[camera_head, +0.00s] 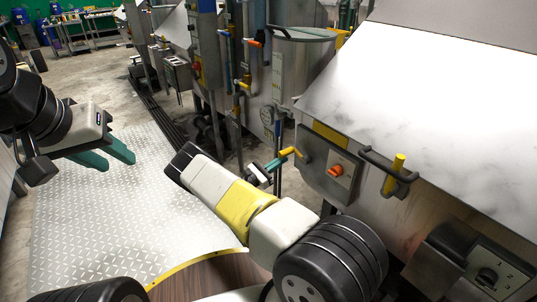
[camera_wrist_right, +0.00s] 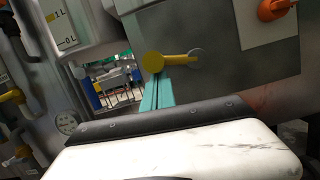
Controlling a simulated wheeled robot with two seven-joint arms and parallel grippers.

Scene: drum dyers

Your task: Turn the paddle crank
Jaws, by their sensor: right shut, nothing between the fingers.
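A small yellow crank handle (camera_head: 291,152) shows beside the steel machine's front, left of its control panel. In the right wrist view the yellow handle (camera_wrist_right: 175,62) ends in a grey hooked piece. I take it for the paddle crank. My right gripper (camera_head: 275,164) has its teal fingers shut together and empty. In the right wrist view the fingertips (camera_wrist_right: 157,76) are just below the handle's round left end; I cannot tell whether they touch it. My left gripper (camera_head: 118,158) is at the left, over the floor plate, fingers apart and empty, away from the crank.
The steel machine (camera_head: 420,90) fills the right side. Its control panel (camera_head: 327,165) carries an orange knob (camera_head: 335,170). A dark bracket with an upright yellow grip (camera_head: 395,174) stands right of it. A steel drum (camera_head: 303,68) and pipes are behind. The tread plate floor (camera_head: 100,215) is clear.

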